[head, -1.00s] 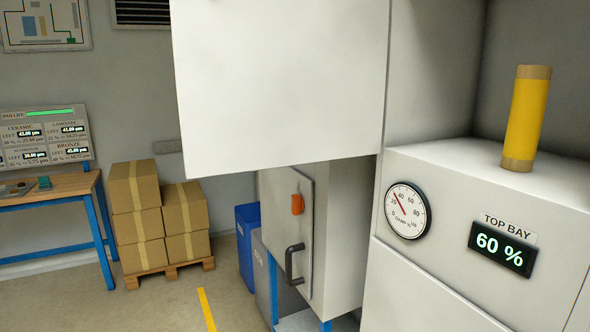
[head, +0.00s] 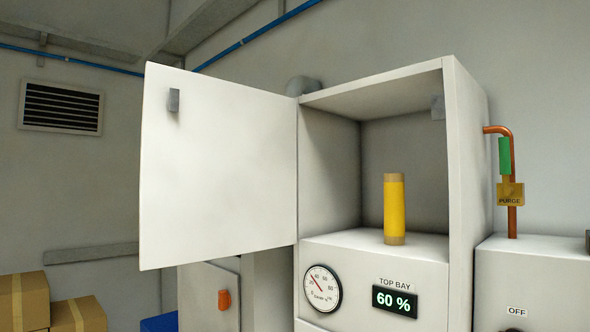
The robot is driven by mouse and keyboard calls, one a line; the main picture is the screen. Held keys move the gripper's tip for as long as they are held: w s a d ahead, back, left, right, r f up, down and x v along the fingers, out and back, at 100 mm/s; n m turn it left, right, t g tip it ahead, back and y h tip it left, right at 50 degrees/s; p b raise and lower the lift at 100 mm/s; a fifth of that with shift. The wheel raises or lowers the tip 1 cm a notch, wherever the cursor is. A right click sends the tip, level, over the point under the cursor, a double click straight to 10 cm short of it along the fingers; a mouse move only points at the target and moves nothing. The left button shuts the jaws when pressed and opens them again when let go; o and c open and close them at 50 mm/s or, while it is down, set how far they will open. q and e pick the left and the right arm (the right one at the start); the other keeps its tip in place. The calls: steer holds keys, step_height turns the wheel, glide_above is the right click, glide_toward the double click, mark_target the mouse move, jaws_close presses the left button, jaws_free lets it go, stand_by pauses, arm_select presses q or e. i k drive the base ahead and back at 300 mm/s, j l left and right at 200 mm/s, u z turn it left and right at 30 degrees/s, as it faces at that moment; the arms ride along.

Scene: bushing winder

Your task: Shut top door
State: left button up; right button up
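The top door (head: 220,165) is a flat white panel in the head view. It stands wide open, swung out to the left of the top bay (head: 330,165), with its inner face and a small grey catch (head: 173,100) showing. The bay is open at the front. A yellow cylinder with tan ends (head: 394,208) stands upright inside on the bay floor. Neither of my grippers is in view.
Below the bay are a round dial (head: 322,289) and a "TOP BAY" display (head: 395,302) reading 60 %. A lower door with an orange tag (head: 224,300) is at lower left. A copper pipe with a purge valve (head: 510,193) is at right. Cardboard boxes (head: 50,308) are at far left.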

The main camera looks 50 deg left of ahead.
mark_target(219, 172)
steer(key=j+z, duration=0.2)
steer(key=j, duration=0.85)
steer(key=j+z, duration=0.25)
steer(key=j, duration=0.8)
steer(key=k, duration=0.05)
